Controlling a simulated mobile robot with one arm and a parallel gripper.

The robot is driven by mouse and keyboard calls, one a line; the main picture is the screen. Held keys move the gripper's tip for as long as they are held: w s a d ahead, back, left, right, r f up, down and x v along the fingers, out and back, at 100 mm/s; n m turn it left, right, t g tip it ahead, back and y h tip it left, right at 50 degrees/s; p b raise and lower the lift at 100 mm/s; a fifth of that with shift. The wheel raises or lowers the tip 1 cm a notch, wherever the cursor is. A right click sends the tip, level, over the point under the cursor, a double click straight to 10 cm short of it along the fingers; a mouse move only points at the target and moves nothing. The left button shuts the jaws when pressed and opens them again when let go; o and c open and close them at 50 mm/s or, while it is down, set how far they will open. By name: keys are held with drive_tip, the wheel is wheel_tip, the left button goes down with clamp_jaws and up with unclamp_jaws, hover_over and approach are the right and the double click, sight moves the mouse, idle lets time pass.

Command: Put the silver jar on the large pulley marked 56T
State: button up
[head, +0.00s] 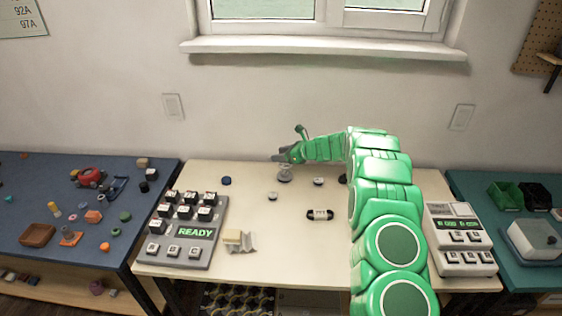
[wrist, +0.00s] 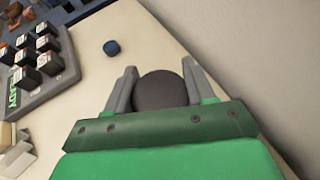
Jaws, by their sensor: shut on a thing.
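My gripper (head: 279,156) is at the far side of the cream table, near the wall. In the wrist view its two fingers (wrist: 160,88) are closed around a round, dark grey-topped thing, which I take to be the silver jar (wrist: 160,92). In the head view a small silvery stepped thing (head: 285,174) shows directly below the gripper. I cannot tell there where the jar ends and whether a pulley lies under it. No 56T marking is readable in either view.
A blue round cap (head: 226,181) lies left of the gripper. Small grey discs (head: 272,196) (head: 318,181) and a black-and-white cylinder (head: 320,214) lie nearby. A key panel reading READY (head: 185,250) stands at the left, a grey device (head: 460,240) at the right. The wall is close behind.

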drive_tip(key=shift+w+f, duration=0.3)
drive_tip(key=shift+w, duration=0.05)
drive_tip(key=shift+a+f, duration=0.1)
drive_tip(key=shift+f, duration=1.6)
drive_tip(key=o, duration=1.3)
drive_tip(key=shift+o, duration=0.2)
